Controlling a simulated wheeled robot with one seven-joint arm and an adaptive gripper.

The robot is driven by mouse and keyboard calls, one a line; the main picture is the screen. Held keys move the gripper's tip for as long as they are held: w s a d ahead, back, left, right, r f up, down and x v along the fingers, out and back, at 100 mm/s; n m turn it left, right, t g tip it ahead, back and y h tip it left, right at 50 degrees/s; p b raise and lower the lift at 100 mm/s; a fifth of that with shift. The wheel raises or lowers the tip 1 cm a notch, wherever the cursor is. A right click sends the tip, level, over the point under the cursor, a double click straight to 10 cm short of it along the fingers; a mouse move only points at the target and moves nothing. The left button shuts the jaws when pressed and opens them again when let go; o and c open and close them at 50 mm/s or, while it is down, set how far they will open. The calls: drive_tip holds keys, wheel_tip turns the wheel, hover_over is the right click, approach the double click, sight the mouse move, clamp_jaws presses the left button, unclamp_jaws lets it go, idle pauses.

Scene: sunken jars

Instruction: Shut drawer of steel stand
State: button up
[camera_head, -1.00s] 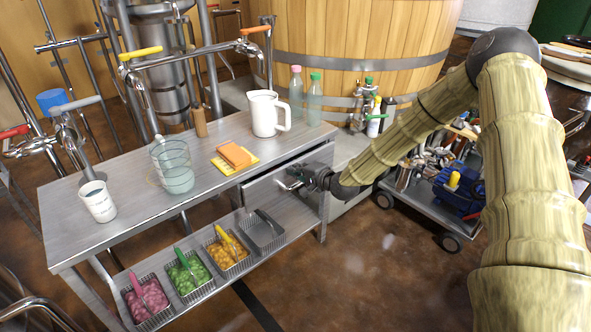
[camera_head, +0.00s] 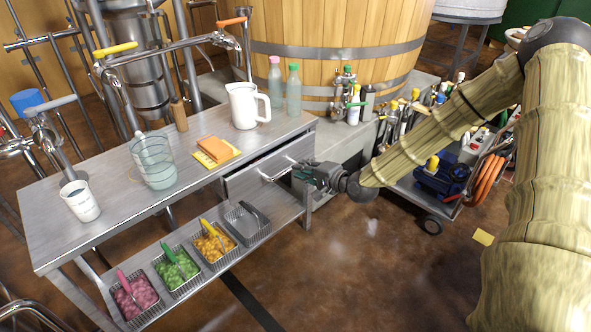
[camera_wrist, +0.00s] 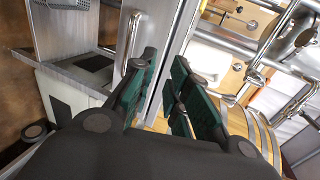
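The steel stand (camera_head: 110,190) is a long grey table with a lower shelf. Its drawer (camera_head: 248,178) is under the right end of the top, with a bar handle (camera_head: 272,176) on its front. My gripper (camera_head: 306,173) is at the right end of the drawer front, close to the handle. The handle (camera_wrist: 130,42) lies left of the left finger; contact is unclear.
On the stand are a white pitcher (camera_head: 243,106), orange sponge (camera_head: 214,149), glass beaker (camera_head: 154,162) and white cup (camera_head: 80,201). Wire baskets (camera_head: 177,270) of coloured pieces are on the shelf.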

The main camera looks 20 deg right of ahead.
drive_tip(key=shift+o, duration=1.1)
drive_tip(key=shift+w+a+f+b, duration=0.1)
drive_tip(key=shift+f+b, duration=0.45)
drive_tip(key=t+b, duration=0.1)
drive_tip(key=b, duration=2.5)
approach(285, 172)
drive_tip(key=shift+d+f, duration=0.4)
drive_tip(key=shift+w, duration=0.15)
drive_tip(key=shift+b+x, duration=2.6)
drive_tip(key=shift+x, duration=2.65)
drive_tip(key=shift+a+r, duration=0.1)
drive_tip(key=shift+a, duration=0.05)
